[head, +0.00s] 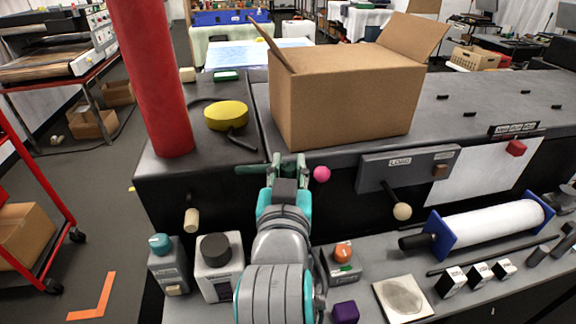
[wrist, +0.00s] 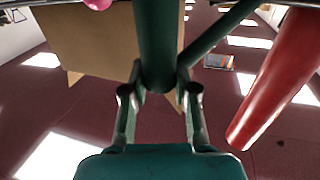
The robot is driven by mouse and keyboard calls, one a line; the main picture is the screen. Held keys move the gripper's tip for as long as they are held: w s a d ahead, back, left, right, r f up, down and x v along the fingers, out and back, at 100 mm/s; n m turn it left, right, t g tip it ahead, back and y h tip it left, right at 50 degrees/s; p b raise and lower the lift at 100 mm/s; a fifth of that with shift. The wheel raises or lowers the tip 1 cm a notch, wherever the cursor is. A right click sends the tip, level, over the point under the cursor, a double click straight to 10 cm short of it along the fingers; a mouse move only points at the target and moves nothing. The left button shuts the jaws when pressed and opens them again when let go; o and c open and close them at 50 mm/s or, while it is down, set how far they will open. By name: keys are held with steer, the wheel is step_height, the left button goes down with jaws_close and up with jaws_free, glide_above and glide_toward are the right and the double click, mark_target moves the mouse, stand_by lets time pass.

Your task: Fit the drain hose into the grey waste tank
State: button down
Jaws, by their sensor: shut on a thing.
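My gripper (head: 287,168) is over the front edge of the dark counter in the head view. In the wrist view its two fingers (wrist: 160,95) are closed around a thick dark green tube, which I take to be the drain hose (wrist: 156,42). A thinner green branch slants off to the upper right there. In the head view the hose is mostly hidden by the gripper; a green piece (head: 248,169) sticks out to the left. A grey container with a teal cap (head: 170,275) stands on the lower shelf, left of my arm; I cannot tell whether it is the waste tank.
A pale container with a dark cap (head: 220,284) stands beside the grey one. A red column (head: 150,75) rises at left, and an open cardboard box (head: 345,105) stands on the counter. A pink ball (head: 321,174) is just right of my gripper. A white roller (head: 490,225) lies at right.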

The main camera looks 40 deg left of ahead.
steer(key=shift+f, duration=2.85)
steer(key=shift+f, duration=2.25)
steer(key=c, duration=0.8)
jaws_free()
steer(key=shift+s, duration=0.1)
steer(key=v, duration=1.2)
